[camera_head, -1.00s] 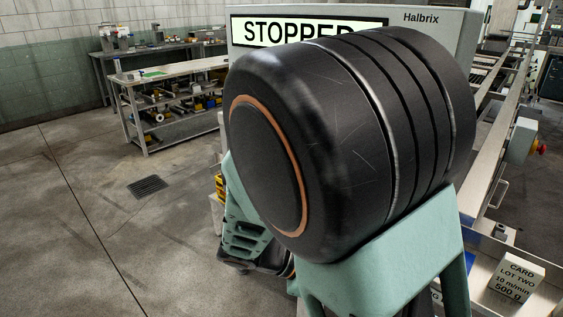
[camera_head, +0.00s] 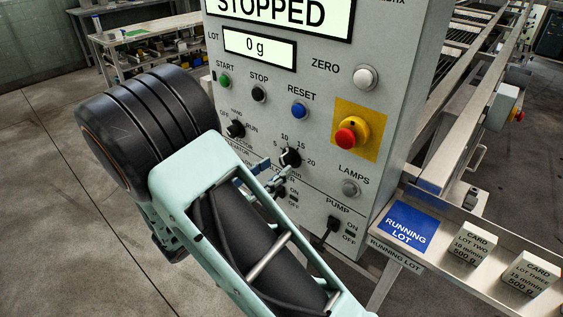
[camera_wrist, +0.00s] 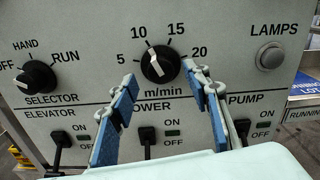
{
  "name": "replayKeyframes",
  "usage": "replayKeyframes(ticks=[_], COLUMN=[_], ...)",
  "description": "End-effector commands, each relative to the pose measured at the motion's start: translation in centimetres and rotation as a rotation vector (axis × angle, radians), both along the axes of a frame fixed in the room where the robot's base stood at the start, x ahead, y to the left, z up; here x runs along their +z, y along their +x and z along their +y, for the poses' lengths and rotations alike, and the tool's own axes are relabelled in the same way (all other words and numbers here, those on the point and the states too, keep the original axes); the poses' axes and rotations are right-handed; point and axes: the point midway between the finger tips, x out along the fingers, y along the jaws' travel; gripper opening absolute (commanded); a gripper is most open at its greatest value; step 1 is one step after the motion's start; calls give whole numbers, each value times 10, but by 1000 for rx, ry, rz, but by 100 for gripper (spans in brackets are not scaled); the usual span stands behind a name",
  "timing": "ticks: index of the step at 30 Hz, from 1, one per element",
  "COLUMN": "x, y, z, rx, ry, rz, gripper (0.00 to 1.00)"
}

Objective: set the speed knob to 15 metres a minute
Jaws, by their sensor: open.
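The speed knob (camera_wrist: 160,66) is a black dial marked m/min on the grey panel, with 5, 10, 15 and 20 around it. Its white mark appears to lean up and left, nearer 10 than 15. It also shows in the head view (camera_head: 290,157). My gripper (camera_wrist: 158,76) is open and empty, with blue-padded fingers apart on either side below the knob. In the head view my gripper (camera_head: 270,174) is just below and left of the knob; contact cannot be told. The display (camera_head: 285,12) reads STOPPED.
The selector knob (camera_wrist: 36,78) is left of the speed knob, and the lamps button (camera_wrist: 270,55) right. Elevator (camera_wrist: 60,138), power (camera_wrist: 147,136) and pump (camera_wrist: 242,128) switches sit below. A red emergency stop (camera_head: 350,134) is nearby. Cards (camera_head: 473,243) stand on a right-hand shelf.

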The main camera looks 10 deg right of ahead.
Motion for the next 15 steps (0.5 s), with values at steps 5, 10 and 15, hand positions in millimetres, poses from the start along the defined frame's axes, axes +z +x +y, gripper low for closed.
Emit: replayKeyframes(ticks=[5,10,15], x=[0,0,0], y=[15,21,22], z=[-22,-29,-30], rx=[-2,0,1], ry=[0,1,2], rz=[0,1,0], gripper=[44,44,44])
